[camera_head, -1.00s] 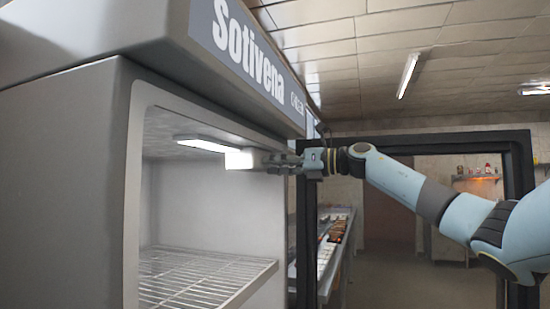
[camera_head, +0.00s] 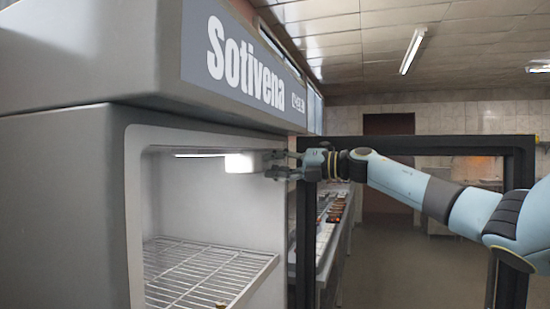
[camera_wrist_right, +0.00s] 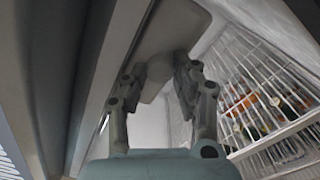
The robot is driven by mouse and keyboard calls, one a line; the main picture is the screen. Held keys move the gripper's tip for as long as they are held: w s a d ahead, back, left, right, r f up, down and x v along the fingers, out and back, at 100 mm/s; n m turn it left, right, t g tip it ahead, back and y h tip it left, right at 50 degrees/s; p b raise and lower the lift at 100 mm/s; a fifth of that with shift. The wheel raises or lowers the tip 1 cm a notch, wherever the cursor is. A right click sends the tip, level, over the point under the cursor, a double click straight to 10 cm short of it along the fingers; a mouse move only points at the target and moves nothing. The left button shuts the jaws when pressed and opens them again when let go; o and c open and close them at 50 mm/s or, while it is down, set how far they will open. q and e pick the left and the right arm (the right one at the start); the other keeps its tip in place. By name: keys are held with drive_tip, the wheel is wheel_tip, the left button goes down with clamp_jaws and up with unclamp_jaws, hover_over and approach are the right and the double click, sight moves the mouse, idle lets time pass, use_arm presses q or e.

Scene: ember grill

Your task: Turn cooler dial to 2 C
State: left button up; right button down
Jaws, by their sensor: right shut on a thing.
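The grey cooler (camera_head: 60,200) fills the left of the head view, with its front open and its "Sotivena" sign (camera_head: 245,70) above. A pale control housing (camera_head: 240,162) sits under the cooler's ceiling beside a lit strip. My right gripper (camera_head: 271,165) reaches in from the right at this housing. In the right wrist view, its two fingers (camera_wrist_right: 158,75) close around a pale round dial (camera_wrist_right: 159,68) on the housing's underside. The dial's markings and its setting cannot be read. My left gripper is not in view.
A wire shelf (camera_head: 200,272) lies below inside the cooler. The right wrist view shows racks with several coloured items (camera_wrist_right: 250,105). A dark door frame (camera_head: 420,146) stands open behind my right arm. A long counter (camera_head: 335,225) with food runs beyond.

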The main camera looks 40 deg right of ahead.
drive_tip(key=shift+d+m, duration=0.1)
drive_tip(key=shift+m, duration=0.2)
drive_tip(key=c, duration=1)
unclamp_jaws()
